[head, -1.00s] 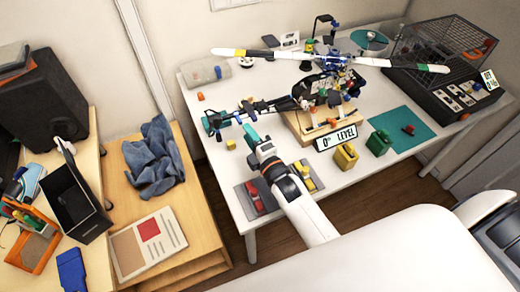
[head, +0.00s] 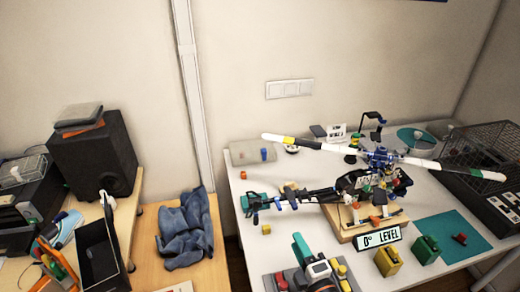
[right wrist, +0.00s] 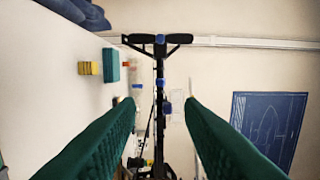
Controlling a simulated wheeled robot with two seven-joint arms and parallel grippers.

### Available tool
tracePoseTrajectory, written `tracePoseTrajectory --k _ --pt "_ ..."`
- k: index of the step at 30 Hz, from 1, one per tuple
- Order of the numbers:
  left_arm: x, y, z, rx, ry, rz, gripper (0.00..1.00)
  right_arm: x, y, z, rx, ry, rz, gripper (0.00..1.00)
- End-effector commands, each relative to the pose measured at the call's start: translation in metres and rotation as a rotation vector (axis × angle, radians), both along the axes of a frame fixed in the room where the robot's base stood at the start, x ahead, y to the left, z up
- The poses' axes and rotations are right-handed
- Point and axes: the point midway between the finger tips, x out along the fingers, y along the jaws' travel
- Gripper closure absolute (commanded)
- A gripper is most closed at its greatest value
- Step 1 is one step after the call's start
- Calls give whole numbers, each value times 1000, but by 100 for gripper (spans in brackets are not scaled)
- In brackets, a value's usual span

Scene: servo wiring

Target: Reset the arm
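My right gripper (head: 299,240) reaches in from the bottom of the head view, over the front left of the white table. Its two teal fingers stand apart in the right wrist view (right wrist: 160,100), with nothing held between them. The model helicopter (head: 380,160) stands on a wooden base (head: 345,228), its dark tail boom (head: 300,198) pointing left. The boom and tail also show beyond the fingers in the right wrist view (right wrist: 160,72), apart from them. A sign (head: 380,237) reading "0° LEVEL" stands in front of the base. My left gripper is out of view.
A yellow block (head: 266,229) lies on the table left of my gripper. Yellow (head: 388,261) and green (head: 426,250) containers stand front right, beside a teal mat (head: 455,228). A wire cage (head: 480,150) stands at the far right. A blue cloth (head: 184,230) lies on the left bench.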

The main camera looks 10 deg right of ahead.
Motion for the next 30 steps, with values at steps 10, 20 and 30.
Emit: tracePoseTrajectory --k 10,20,30 --pt "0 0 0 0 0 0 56 -24 -16 -23 349 341 -131 65" --pt "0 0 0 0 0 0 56 -113 -25 -50 895 857 -533 65" --pt "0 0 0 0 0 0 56 -182 -24 -47 1117 1084 -862 65"
